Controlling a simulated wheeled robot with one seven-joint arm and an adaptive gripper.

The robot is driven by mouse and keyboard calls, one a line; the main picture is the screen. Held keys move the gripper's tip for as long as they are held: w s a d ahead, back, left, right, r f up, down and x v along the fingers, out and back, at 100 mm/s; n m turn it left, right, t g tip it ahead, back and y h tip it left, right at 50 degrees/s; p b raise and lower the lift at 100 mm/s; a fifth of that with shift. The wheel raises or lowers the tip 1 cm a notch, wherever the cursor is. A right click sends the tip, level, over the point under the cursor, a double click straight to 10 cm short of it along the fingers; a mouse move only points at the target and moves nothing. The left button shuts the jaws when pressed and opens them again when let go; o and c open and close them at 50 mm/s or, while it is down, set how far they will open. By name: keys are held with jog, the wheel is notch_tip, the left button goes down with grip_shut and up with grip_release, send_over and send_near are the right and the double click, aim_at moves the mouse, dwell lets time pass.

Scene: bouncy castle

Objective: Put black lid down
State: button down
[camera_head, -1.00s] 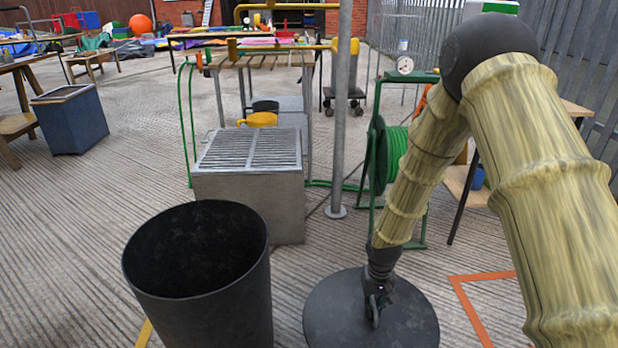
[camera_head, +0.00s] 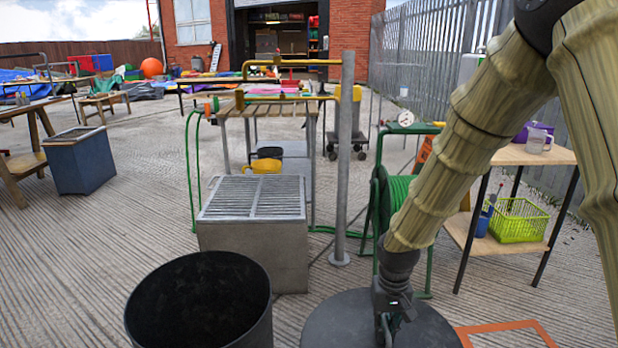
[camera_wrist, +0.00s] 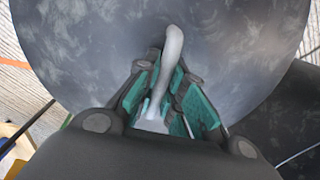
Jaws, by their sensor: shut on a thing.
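The black lid (camera_head: 335,328) is a round dark disc at the bottom of the head view, right of the open black bin (camera_head: 150,310). The picture's lower edge cuts it off. My gripper (camera_head: 388,322) points down at the lid's middle. In the wrist view, my gripper (camera_wrist: 165,105) is shut on the lid's curved grey handle (camera_wrist: 172,55), and the lid (camera_wrist: 235,50) fills most of the picture behind it. The lid looks roughly level and apart from the bin's mouth. Its height above the ground cannot be told.
A grey grated box (camera_head: 255,245) stands behind the bin, with a metal post (camera_head: 345,150) beside it. A green hose reel (camera_head: 385,210) stands just behind the lid. An orange line (camera_head: 505,328) marks the ground to the right. A wooden side table (camera_head: 520,155) stands farther right.

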jog(key=r+p, duration=0.3)
jog(key=p, duration=0.2)
jog(key=r+p, duration=0.4)
jog(key=p, duration=0.1)
jog(key=s+r+p, duration=0.1)
jog(key=r+p, duration=0.2)
jog(key=p, duration=0.3)
jog(key=shift+r, duration=0.4)
notch_tip(320, 180, up, 12)
jog(key=s+p, duration=0.2)
jog(key=p, duration=1.8)
jog(key=shift+r, duration=0.2)
